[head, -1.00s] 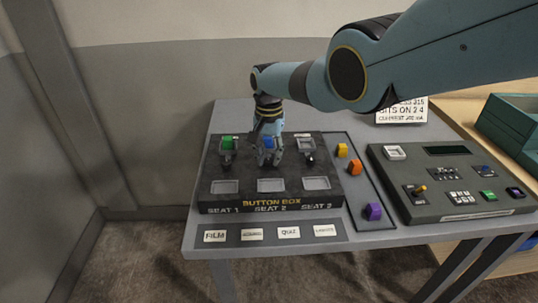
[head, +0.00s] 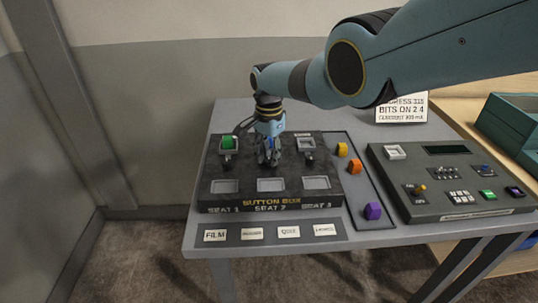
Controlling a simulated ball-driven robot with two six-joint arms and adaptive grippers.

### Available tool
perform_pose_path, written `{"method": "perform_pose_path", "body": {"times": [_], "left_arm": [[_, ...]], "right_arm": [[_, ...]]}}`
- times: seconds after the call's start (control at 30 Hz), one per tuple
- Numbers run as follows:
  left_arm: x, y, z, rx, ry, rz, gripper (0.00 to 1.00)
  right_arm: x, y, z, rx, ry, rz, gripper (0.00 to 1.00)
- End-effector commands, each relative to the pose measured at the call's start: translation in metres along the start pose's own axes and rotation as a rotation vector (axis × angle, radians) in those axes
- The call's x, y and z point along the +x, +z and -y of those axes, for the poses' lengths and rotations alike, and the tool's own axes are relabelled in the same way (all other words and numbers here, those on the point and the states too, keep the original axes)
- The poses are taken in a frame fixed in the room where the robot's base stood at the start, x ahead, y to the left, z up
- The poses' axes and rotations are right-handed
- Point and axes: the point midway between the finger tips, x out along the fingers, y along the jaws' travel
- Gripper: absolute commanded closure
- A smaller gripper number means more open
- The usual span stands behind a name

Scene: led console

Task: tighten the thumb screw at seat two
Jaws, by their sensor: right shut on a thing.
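The dark button box (head: 212,188) sits on the grey table, with SEAT 1, SEAT 2 and SEAT 3 printed along its front. My right gripper (head: 268,163) points down at the seat two column, shut on the seat two thumb screw. The fingers hide the screw and the seat two socket behind it. Seat one has a green button (head: 228,143) with a dark thumb screw (head: 227,160) in front of it. Seat three has a pale-framed socket (head: 306,144) and its own dark thumb screw (head: 309,162). My left gripper is out of view.
A strip to the right holds a yellow button (head: 342,150), an orange button (head: 354,167) and a purple button (head: 373,211). A dark console (head: 450,205) stands further right. A white sign (head: 402,108) is behind, and a green bin (head: 510,125) at the far right. Label cards (head: 252,235) line the front.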

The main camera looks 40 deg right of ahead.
Motion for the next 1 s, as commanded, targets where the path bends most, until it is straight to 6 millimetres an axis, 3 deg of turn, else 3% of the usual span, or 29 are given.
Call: {"method": "perform_pose_path", "body": {"times": [0.2, 0.23, 0.4, 0.77, 1.0], "left_arm": [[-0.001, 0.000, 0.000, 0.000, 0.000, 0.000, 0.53], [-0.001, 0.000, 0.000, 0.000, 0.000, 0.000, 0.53], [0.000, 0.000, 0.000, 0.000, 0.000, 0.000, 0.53], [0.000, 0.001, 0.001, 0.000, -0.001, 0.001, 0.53], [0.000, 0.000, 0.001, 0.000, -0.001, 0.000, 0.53]], "right_arm": [[-0.006, -0.003, 0.006, 0.000, -0.014, -0.007, 1.00], [-0.006, -0.003, 0.006, 0.000, -0.014, -0.007, 0.73], [-0.005, -0.002, 0.004, 0.000, -0.010, -0.005, 0.53], [-0.004, -0.001, 0.002, -0.001, -0.004, -0.002, 0.53], [-0.024, -0.001, 0.002, -0.001, -0.006, -0.003, 0.53]]}}
